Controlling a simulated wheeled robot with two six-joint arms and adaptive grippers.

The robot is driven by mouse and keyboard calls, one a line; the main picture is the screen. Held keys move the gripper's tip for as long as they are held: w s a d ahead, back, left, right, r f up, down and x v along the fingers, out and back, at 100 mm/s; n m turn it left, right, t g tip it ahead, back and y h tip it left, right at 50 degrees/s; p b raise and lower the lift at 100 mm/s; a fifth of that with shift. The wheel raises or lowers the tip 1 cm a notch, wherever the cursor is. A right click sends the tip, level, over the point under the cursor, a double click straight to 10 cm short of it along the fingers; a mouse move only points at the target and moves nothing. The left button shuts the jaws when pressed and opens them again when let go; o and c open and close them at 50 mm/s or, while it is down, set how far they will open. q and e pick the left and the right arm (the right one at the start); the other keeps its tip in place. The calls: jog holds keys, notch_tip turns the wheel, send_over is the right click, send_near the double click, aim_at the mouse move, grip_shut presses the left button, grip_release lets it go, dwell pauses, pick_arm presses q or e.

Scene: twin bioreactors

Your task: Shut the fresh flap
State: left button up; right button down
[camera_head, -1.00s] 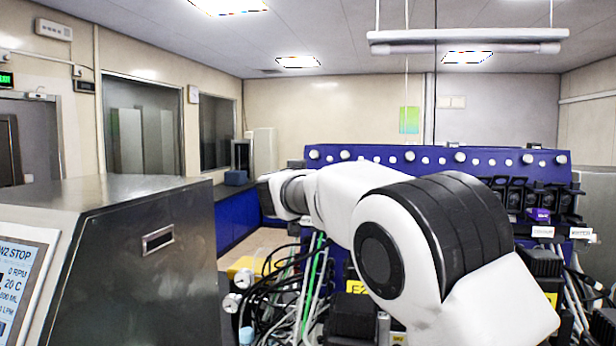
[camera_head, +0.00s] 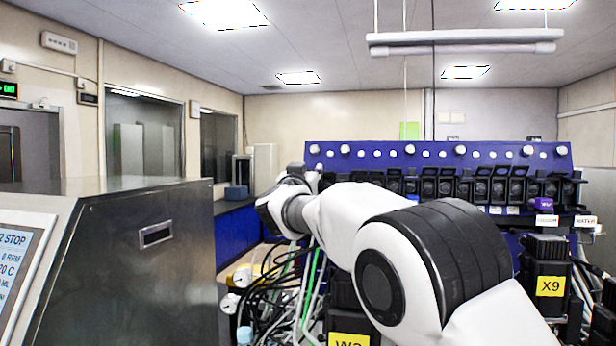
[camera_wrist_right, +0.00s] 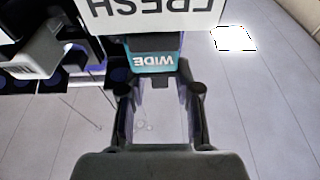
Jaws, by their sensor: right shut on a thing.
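In the right wrist view the white FRESH sign (camera_wrist_right: 150,12) shows upside down at the top edge. Just below it is a dark flap with a teal label reading WIDE (camera_wrist_right: 152,62), also upside down. My right gripper (camera_wrist_right: 157,76) is shut on this flap, with a dark finger at each side of its lower part. In the head view my right arm reaches up and left to the left end of the blue panel (camera_head: 440,152). Its wrist hides its own fingertips and the fresh flap there. My left gripper is not in view.
A row of dark flaps (camera_head: 480,188) runs along the panel, with a white WATER sign (camera_head: 585,221) at the right. Cables and tubes (camera_head: 285,290) hang below my right wrist. A steel cabinet (camera_head: 140,270) fills the left. Black blocks (camera_head: 545,262) stand at lower right.

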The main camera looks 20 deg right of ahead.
jog(key=c, duration=1.1)
grip_release()
jog(key=shift+r, duration=0.15)
jog(key=shift+w+d+f, duration=0.15)
jog(key=shift+w+f, duration=0.05)
jog(key=v, duration=1.2)
jog(key=shift+w+f, duration=0.1)
